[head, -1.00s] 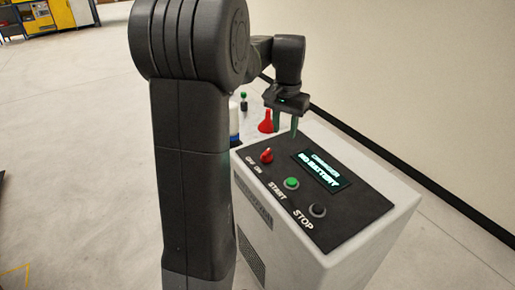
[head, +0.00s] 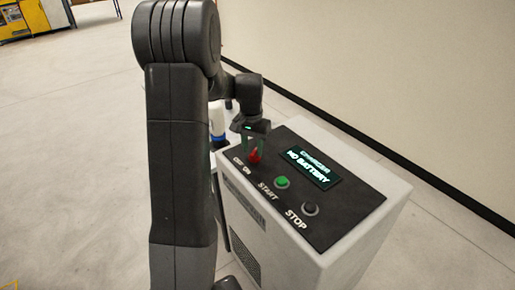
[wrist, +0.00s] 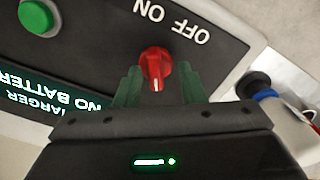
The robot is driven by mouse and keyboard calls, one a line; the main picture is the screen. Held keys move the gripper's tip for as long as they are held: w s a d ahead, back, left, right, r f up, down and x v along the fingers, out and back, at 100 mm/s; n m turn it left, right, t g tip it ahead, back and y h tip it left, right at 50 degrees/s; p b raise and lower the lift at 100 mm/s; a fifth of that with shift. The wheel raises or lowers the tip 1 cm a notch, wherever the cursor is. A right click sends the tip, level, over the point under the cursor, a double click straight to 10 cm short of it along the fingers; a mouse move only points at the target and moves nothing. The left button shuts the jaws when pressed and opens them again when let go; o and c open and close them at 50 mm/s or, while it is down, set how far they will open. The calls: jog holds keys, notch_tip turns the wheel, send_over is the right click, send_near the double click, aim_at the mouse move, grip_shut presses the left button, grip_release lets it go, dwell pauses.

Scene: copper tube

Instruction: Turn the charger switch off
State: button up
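The charger (head: 262,243) is a light grey box with a dark sloped top panel. Its red switch knob (head: 255,157) sits at the panel's left end by the OFF and ON labels, and in the wrist view the red knob (wrist: 156,66) shows a white pointer mark facing my gripper, away from the labels. My gripper (head: 254,147) is right over the knob. In the wrist view my gripper (wrist: 158,88) is open, with one green finger on each side of the knob. I cannot tell whether the fingers touch it.
A green START button (head: 282,182) and a dark STOP button (head: 310,208) lie right of the knob. The display (head: 311,167) reads NO BATTERY. A white bottle-like object with a blue band (head: 217,125) stands behind the charger's left end. Open floor lies left.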

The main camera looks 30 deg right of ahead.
jog(key=shift+s+d+f, duration=0.1)
jog(key=shift+s+f, duration=0.05)
jog(key=shift+f, duration=0.1)
jog(key=shift+s, duration=0.1)
grip_shut()
jog(key=shift+d, duration=0.1)
jog(key=n, duration=1.1)
jog(key=shift+n, duration=0.4)
dwell(0.4)
